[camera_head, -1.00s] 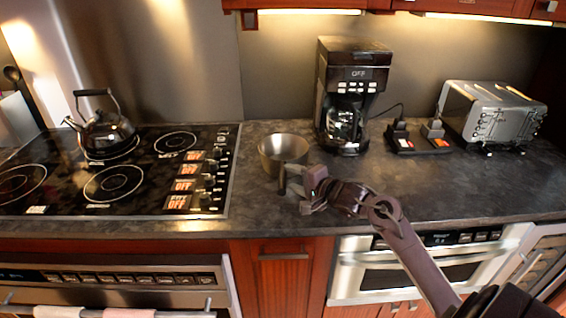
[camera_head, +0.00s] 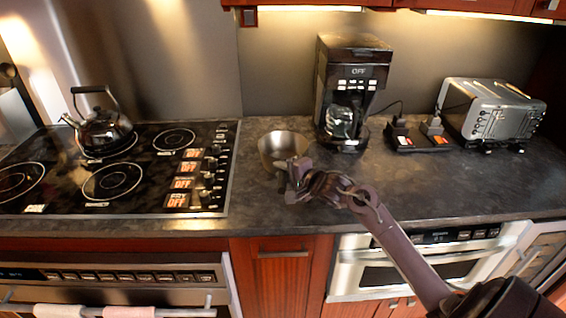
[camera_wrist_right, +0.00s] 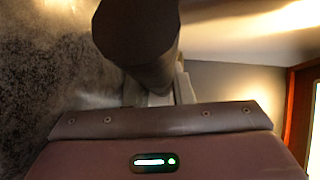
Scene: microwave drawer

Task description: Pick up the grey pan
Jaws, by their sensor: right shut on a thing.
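The grey pan (camera_head: 283,148) is on the counter, right of the stove, in the head view. It looks like a round, deep metal bowl, and its near side is partly covered by my right gripper (camera_head: 286,172). My right gripper is shut on the pan at its near right side. In the right wrist view, a thick dark rounded piece (camera_wrist_right: 138,45), apparently the pan's handle, stands between the fingers (camera_wrist_right: 155,95). I cannot tell whether the pan's base touches the counter. My left gripper is not in view.
A black coffee maker (camera_head: 352,85) stands behind and right of the pan. A silver toaster (camera_head: 490,110) and a small dark item with plugs (camera_head: 418,138) are farther right. A kettle (camera_head: 102,128) sits on the stove (camera_head: 60,200). The counter (camera_head: 440,190) at right is mostly clear.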

